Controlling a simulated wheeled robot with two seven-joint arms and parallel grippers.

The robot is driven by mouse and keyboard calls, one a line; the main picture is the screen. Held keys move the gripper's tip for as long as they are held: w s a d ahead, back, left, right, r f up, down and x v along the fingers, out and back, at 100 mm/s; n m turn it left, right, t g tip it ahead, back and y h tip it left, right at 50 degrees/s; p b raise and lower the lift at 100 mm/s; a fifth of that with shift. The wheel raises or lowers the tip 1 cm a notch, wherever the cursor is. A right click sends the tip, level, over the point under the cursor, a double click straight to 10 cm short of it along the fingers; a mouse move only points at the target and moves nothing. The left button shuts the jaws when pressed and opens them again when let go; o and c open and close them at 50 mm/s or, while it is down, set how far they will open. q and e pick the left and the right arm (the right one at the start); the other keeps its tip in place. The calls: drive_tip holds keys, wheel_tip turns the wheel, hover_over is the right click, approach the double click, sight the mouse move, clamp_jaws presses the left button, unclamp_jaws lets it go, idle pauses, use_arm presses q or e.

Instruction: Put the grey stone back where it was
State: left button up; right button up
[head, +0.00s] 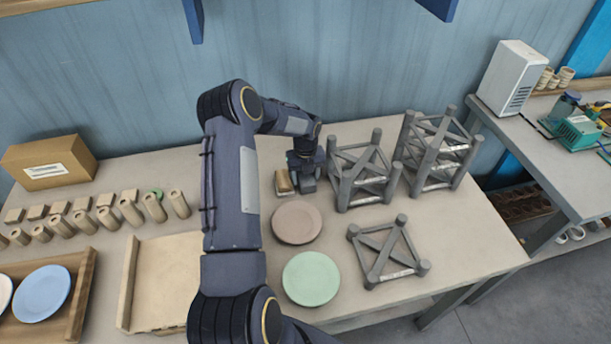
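My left arm reaches up and over the table, and my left gripper (304,180) points down near the back, left of the grey frames. A small tan-brown block (284,181) on a pale base lies just left of the gripper. I cannot make out a grey stone for certain; a small grey shape at the fingertips may be the stone or the fingers. Whether the fingers are open or shut is too small to tell. My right gripper is out of view.
Grey stacked frames (364,176) and a taller stack (439,150) stand right; a single frame (388,250) lies in front. A brown plate (297,222) and green plate (311,279) lie nearby. Tan cylinders and blocks, a wooden tray (85,282) and a cardboard box (49,163) are left.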

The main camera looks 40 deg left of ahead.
use_arm(q)
drive_tip(key=shift+r, duration=0.4)
wheel_tip(320, 180, up, 12)
drive_tip(key=f+b, duration=0.1)
drive_tip(key=b, duration=0.1)
drive_tip(key=s+d+r+n+t, duration=0.1)
drive_tip(key=s+d+r+n, duration=0.5)
drive_tip(key=r, duration=0.4)
drive_tip(key=s+d+r+n+t+h, duration=0.25)
drive_tip(key=s+d+r+n, duration=0.35)
drive_tip(key=s+d+n, duration=0.5)
drive_tip(key=s+d+f+n+t, duration=0.1)
drive_tip(key=s+d+n, duration=0.2)
drive_tip(key=s+n, duration=0.2)
drive_tip(key=s+d+f+n+t+h, duration=0.1)
drive_tip(key=s+d+f+n, duration=0.1)
drive_tip(key=s+n, duration=0.3)
drive_tip(key=shift+s+d+n, duration=0.3)
drive_tip(key=shift+s+d, duration=0.3)
drive_tip(key=shift+s, duration=0.2)
